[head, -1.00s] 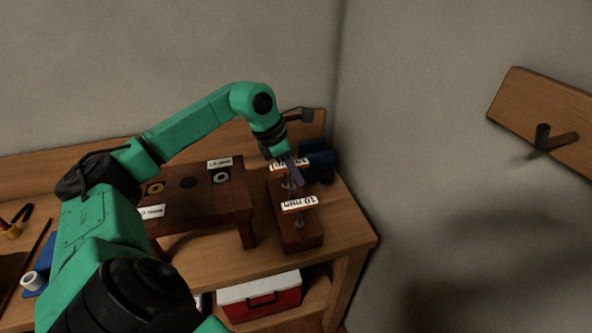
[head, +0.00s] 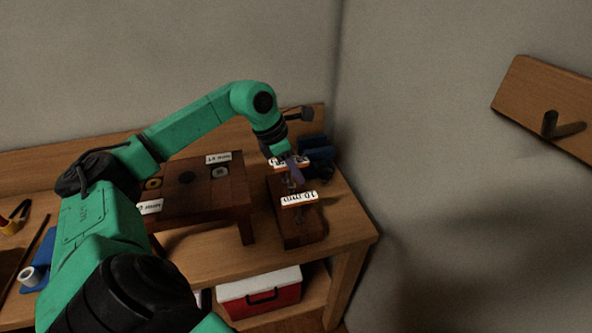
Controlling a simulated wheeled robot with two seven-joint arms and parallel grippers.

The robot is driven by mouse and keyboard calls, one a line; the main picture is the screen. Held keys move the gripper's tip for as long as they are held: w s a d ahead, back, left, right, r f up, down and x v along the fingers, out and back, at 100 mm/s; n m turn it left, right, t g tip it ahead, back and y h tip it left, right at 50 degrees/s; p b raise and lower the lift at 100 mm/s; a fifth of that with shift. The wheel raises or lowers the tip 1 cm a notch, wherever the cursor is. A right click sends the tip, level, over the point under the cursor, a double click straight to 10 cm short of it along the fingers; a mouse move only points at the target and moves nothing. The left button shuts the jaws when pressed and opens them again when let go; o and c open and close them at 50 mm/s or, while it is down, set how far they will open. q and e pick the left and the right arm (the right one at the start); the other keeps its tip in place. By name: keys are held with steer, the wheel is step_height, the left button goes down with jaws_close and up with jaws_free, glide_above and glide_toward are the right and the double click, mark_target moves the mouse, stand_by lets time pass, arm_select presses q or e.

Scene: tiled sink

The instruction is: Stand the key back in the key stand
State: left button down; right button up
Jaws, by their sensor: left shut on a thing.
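The key stand (head: 303,232) is a dark wooden block on the right end of the bench, with white labels on it, one reading 10 mm (head: 299,198). My left gripper (head: 293,165) points down over the back part of the stand. It is shut on the key (head: 299,173), which shows as a small purplish piece at the fingertips. The fingers partly hide the key. I cannot tell whether its lower end touches the stand. Small metal pieces show on the stand in front of the gripper. My right gripper is out of view.
A low wooden rack (head: 208,205) with rings and labels stands left of the key stand. A blue object (head: 316,150) lies behind the stand. A red and white box (head: 260,292) sits on the shelf below. Bare bench top shows right of the stand.

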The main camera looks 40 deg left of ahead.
arm_select(q)
steer(key=shift+f+b, duration=2.05)
steer(key=shift+f, duration=0.35)
steer(key=c, duration=0.6)
jaws_free()
steer(key=shift+r, duration=0.1)
steer(key=b+v, duration=0.1)
steer(key=v, duration=0.5)
steer(key=shift+a+r, duration=0.1)
steer(key=p+v, duration=0.1)
steer(key=v, duration=0.7)
steer(key=shift+s+r, duration=0.1)
steer(key=shift+r, duration=0.05)
